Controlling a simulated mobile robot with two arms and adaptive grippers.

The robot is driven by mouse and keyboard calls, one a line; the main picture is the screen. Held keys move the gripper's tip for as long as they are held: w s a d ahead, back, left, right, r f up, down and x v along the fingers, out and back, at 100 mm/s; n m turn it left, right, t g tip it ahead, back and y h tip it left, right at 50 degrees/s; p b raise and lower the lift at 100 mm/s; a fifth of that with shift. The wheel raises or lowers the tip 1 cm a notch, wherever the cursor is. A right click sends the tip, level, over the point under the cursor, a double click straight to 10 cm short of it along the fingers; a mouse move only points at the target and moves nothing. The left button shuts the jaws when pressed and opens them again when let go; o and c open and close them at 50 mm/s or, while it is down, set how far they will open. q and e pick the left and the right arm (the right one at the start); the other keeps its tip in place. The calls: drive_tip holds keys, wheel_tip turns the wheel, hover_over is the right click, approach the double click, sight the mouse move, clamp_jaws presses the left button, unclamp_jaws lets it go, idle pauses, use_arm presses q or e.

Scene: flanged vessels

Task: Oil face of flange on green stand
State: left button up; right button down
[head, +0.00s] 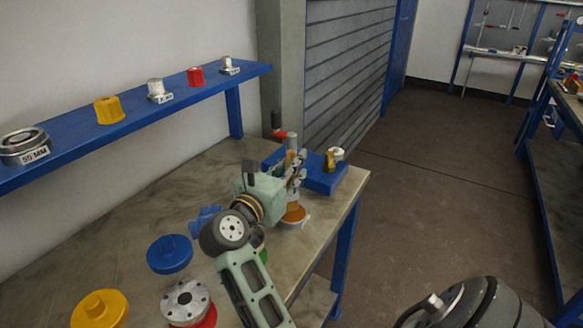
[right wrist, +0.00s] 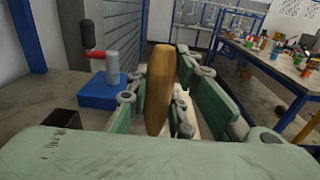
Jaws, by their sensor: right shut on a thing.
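My right gripper (head: 295,182) is over the right end of the bench, shut on a brown wooden-looking piece. In the right wrist view the piece (right wrist: 160,90) stands upright between the fingers. In the head view an orange-brown part (head: 293,213) shows below the fingers, above a pale item; whether they touch is unclear. The green stand (head: 263,255) shows only as a sliver behind my right arm, with a dark round part above it. The flange face there is mostly hidden. A silver flange (head: 185,301) sits on a red stand. My left gripper is out of view.
A blue block (head: 325,178) with upright items stands at the bench's far right corner. A blue cap (head: 169,254), a yellow cap (head: 99,309) and a crumpled blue item (head: 205,219) lie on the bench. A blue shelf (head: 140,115) holds several labelled parts.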

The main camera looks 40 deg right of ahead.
sight(292, 152)
drive_tip(key=shift+r+p, duration=1.5)
drive_tip(key=shift+r, duration=1.35)
